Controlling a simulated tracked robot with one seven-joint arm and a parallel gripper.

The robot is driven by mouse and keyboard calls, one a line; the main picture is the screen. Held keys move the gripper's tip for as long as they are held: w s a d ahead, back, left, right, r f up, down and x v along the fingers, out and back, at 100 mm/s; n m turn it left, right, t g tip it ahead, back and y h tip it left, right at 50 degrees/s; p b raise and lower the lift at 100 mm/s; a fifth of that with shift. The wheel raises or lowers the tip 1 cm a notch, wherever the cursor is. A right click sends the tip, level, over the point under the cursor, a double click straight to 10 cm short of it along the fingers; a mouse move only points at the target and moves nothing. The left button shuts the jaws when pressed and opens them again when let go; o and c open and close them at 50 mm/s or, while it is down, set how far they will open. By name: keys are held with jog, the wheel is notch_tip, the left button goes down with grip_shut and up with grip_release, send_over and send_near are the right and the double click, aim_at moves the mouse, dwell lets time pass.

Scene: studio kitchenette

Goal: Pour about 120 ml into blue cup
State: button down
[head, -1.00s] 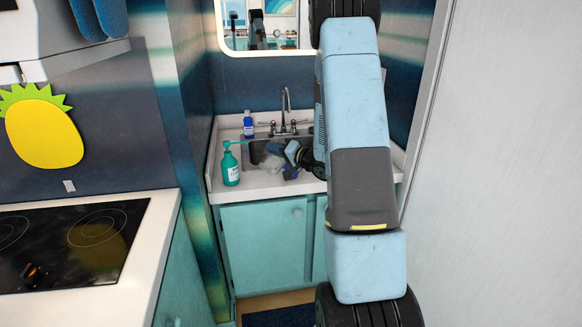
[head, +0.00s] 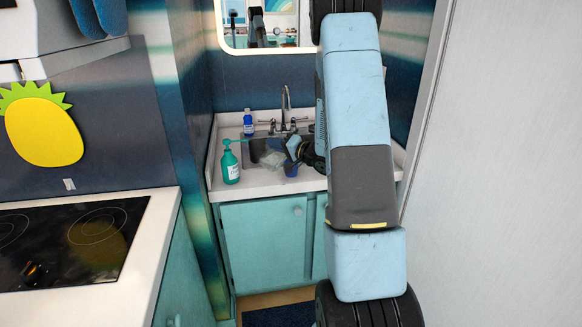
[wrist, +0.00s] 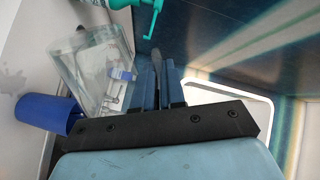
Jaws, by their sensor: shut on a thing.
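The blue cup (head: 291,169) stands upright at the front edge of the sink, and it also shows at the left of the wrist view (wrist: 45,107). A clear, see-through container (wrist: 92,65) is at the fingers of my gripper (wrist: 160,80), which is shut on it. In the head view the container (head: 270,159) looks tilted, just left of my gripper (head: 293,146) and above the sink. The container is close to the cup; I cannot tell whether they touch. The liquid level in either is not clear.
A teal pump bottle (head: 230,163) stands on the counter left of the sink; its pump head (wrist: 146,12) shows in the wrist view. A small blue bottle (head: 248,124) and the faucet (head: 286,110) stand behind. A white wall (head: 510,160) is close on the right.

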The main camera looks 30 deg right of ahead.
aim_at(266, 161)
jog(key=shift+w+d+r+m, duration=0.1)
jog(key=shift+d+r+m, duration=0.1)
jog(key=shift+r+m, duration=0.1)
dwell(0.4)
jog(key=f+n, duration=0.1)
jog(key=a+f+n, duration=0.1)
jog(key=s+f, duration=0.1)
jog(key=shift+a+f+n, duration=0.1)
jog(key=shift+a+n, duration=0.3)
jog(key=shift+s+a+f+n+b, duration=0.1)
jog(key=shift+a+f+n+b, duration=0.1)
jog(key=shift+f+n, duration=0.35)
jog(key=shift+s+a+f+n+b, duration=0.15)
jog(key=shift+a+f+n, duration=0.1)
jog(key=shift+f+n, duration=0.25)
jog(key=shift+s+a+f+n+b, duration=0.1)
jog(key=shift+a+f+n, duration=0.1)
jog(key=shift+f+n, duration=0.3)
jog(key=shift+f, duration=0.1)
jog(key=s+a+f+n+t+b, duration=0.1)
jog(key=s+a+f+n+b, duration=0.1)
jog(key=a+f+n+b, duration=0.2)
jog(key=shift+s+a+f+n+h, duration=0.2)
jog(key=shift+a+f+n+h, duration=0.15)
jog(key=shift+f+n, duration=1.4)
